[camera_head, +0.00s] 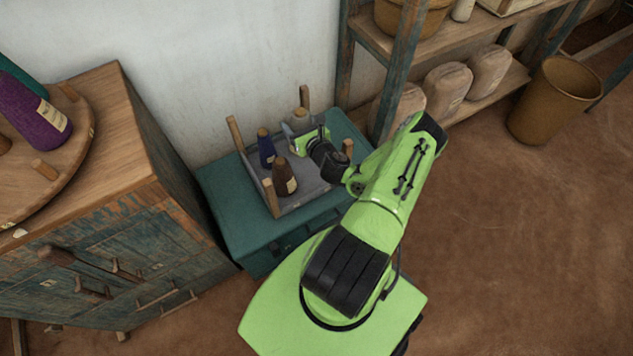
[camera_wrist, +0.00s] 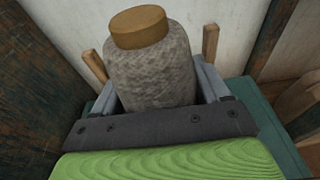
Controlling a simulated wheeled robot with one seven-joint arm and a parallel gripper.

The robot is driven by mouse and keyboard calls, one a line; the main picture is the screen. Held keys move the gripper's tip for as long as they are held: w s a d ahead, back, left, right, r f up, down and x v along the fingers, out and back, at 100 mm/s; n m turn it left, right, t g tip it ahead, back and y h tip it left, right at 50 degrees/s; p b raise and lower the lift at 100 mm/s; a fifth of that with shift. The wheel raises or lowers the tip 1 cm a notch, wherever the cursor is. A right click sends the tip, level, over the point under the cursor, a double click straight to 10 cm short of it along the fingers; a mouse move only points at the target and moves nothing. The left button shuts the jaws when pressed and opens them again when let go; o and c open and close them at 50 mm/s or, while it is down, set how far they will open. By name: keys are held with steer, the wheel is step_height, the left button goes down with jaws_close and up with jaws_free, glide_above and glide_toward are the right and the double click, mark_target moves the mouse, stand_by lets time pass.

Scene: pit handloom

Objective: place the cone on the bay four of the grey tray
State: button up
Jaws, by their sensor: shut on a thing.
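A grey speckled cone (camera_wrist: 150,70) with a tan top fills the middle of the wrist view. My gripper (camera_head: 304,136) is shut on it, with one finger on each side. In the head view the grey cone (camera_head: 300,122) stands about upright at the far right part of the grey tray (camera_head: 306,194). I cannot tell whether its base touches the tray floor. A dark blue cone (camera_head: 266,150) stands in the tray's far left part, and a brown cone (camera_head: 284,180) in the near left part. The near right part is partly hidden by my arm.
Wooden posts (camera_head: 236,134) rise at the tray's corners. The tray sits on a teal chest (camera_head: 225,195) against the white wall. A wooden cabinet (camera_head: 150,185) with a round board and a purple cone (camera_head: 38,112) stands left; a shelf (camera_head: 440,40) stands right.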

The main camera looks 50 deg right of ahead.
steer(key=s+d+f+h, duration=0.1)
steer(key=f, duration=0.1)
steer(key=d+f+m+b, duration=0.1)
steer(key=f, duration=0.1)
steer(key=s+d+f+m+g+h+b, duration=0.1)
steer(key=shift+s+f+h, duration=0.3)
steer(key=shift+f, duration=0.1)
step_height(320, 180, down, 10)
steer(key=b, duration=0.4)
steer(key=shift+r, duration=0.15)
steer(key=o, duration=1.2)
